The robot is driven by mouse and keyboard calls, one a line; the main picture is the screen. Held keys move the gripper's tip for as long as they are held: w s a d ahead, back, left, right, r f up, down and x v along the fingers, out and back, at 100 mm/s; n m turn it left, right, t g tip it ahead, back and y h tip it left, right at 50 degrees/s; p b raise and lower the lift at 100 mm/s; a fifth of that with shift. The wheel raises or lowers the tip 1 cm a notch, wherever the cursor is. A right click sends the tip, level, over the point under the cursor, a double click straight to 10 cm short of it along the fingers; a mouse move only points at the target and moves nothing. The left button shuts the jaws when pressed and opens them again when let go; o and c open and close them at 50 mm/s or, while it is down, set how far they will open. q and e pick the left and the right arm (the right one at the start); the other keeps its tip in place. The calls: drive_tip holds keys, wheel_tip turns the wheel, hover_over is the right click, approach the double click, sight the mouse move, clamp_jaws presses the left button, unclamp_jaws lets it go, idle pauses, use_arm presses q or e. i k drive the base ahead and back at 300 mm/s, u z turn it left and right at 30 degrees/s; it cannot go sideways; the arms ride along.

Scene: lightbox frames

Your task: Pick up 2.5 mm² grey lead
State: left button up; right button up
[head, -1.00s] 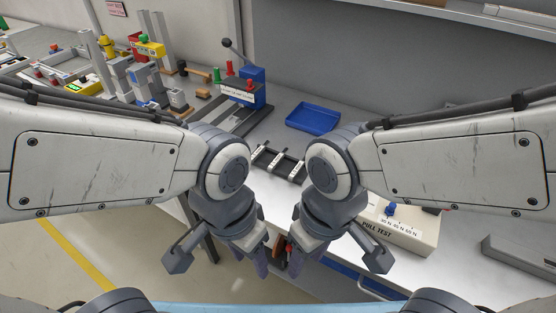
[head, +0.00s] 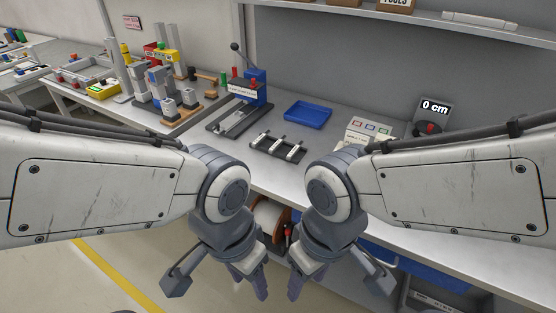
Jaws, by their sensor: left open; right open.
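I cannot make out a grey lead for certain in the head view. A small black rack (head: 266,143) with white labelled bars stands on the bench, left of centre. A reel (head: 268,218) with a pale winding and reddish-brown rim shows below the bench edge, partly hidden between my arms. What is wound on it is too small to tell. My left gripper (head: 251,283) is open and empty, pointing down in front of the bench. My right gripper (head: 306,281) is also open and empty, close beside it on the right.
A blue tray (head: 308,114) lies behind the rack. A blue lever press (head: 255,88) stands to the left. Blue bins (head: 420,262) hang under the bench. Bare bench lies before the tray.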

sight(279, 142)
drive_tip(key=u, duration=0.6)
drive_tip(key=i, duration=0.95)
